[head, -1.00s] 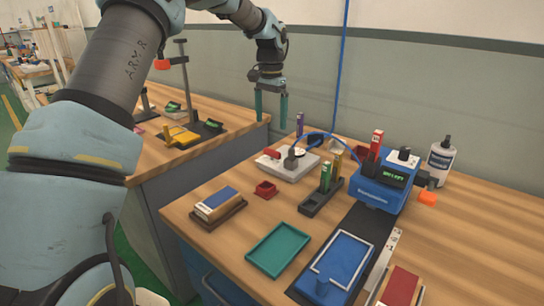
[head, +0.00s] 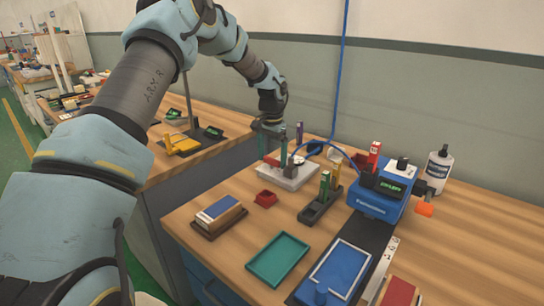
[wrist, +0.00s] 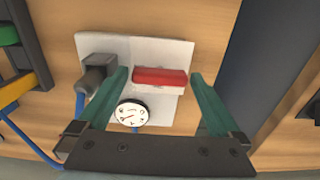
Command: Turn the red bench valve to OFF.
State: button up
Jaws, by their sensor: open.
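The red bench valve handle (wrist: 160,78) is a red bar on a pale square plate (wrist: 170,107). In the wrist view it lies crosswise between my gripper's two green fingers. My gripper (wrist: 159,85) is open, with one finger near each end of the bar, and I see a gap at the right finger. In the head view my gripper (head: 273,154) is over the plate (head: 291,178), and the red handle (head: 271,160) shows only partly behind a finger. A round white gauge (wrist: 131,113) and a grey fitting (wrist: 99,74) sit on the plate. I cannot read any OFF mark.
A blue hose (head: 335,146) arches behind the plate. A teal tray (head: 278,259) lies in front. Bare wood surrounds the red tray.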

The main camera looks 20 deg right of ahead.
jog(key=shift+c, duration=0.2)
jog(key=c, duration=1.1)
jog(key=shift+n, duration=0.3)
jog(key=n, duration=0.4)
jog(key=shift+b, duration=0.35)
jog(key=n, duration=0.9)
jog(key=shift+n+p, duration=0.5)
jog(key=shift+n, duration=1.6)
